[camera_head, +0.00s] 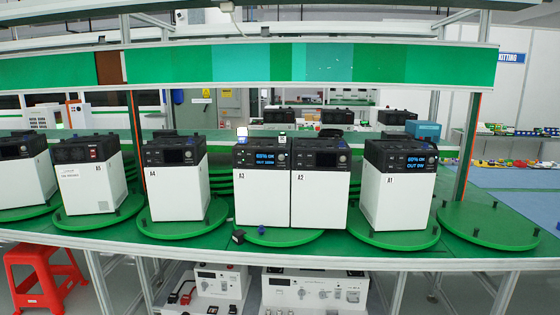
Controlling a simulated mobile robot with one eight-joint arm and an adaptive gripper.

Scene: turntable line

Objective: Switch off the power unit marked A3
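The power unit marked A3 (262,200) is a white box with a black top, upright on a green turntable near the middle of the bench. Its A3 label is at the upper left of the white front. My gripper is not in view.
Unit A1 (396,205) has a lit blue display. A small black object (238,237) lies before A3. The far-right turntable (488,226) is empty. A green beam (300,64) crosses above.

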